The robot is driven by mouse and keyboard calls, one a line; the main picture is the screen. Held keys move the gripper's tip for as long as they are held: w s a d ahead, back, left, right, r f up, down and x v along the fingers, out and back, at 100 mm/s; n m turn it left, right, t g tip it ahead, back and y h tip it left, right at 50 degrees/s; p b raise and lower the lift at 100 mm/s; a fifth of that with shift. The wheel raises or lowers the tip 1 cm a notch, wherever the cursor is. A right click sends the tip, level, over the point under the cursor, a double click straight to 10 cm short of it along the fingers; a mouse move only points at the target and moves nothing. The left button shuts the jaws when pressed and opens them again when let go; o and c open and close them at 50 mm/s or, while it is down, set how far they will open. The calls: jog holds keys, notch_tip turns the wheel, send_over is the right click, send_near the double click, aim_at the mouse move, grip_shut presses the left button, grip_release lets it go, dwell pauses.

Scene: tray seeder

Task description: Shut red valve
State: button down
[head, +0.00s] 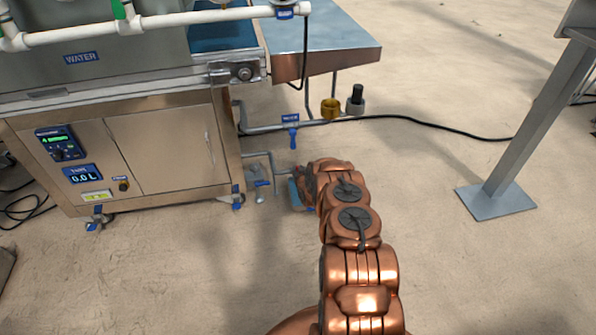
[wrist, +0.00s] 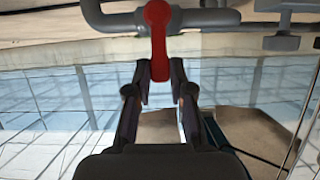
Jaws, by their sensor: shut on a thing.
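The red valve handle (wrist: 158,38) is upright in the wrist view, against a grey horizontal pipe (wrist: 212,18). My gripper (wrist: 159,78) has its two dark fingers on either side of the handle's lower end and is shut on it. In the head view my gripper (head: 300,187) is low beside the machine's right side, at the pipework. The red handle is hidden there behind my gripper and arm.
The steel machine cabinet (head: 165,155) stands left of my gripper. A blue-handled valve (head: 293,137) sits on a pipe above it, with a brass-coloured fitting (head: 330,108) beyond. A black cable (head: 430,123) runs right towards a grey post (head: 520,140). Floor on the right is mostly clear.

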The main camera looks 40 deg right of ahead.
jog(key=shift+r, duration=0.1)
jog(key=c, duration=1)
grip_release()
jog(key=v, duration=1.1)
jog(key=shift+s+a+r, duration=0.1)
jog(key=shift+s+a, duration=0.05)
jog(key=shift+s, duration=0.2)
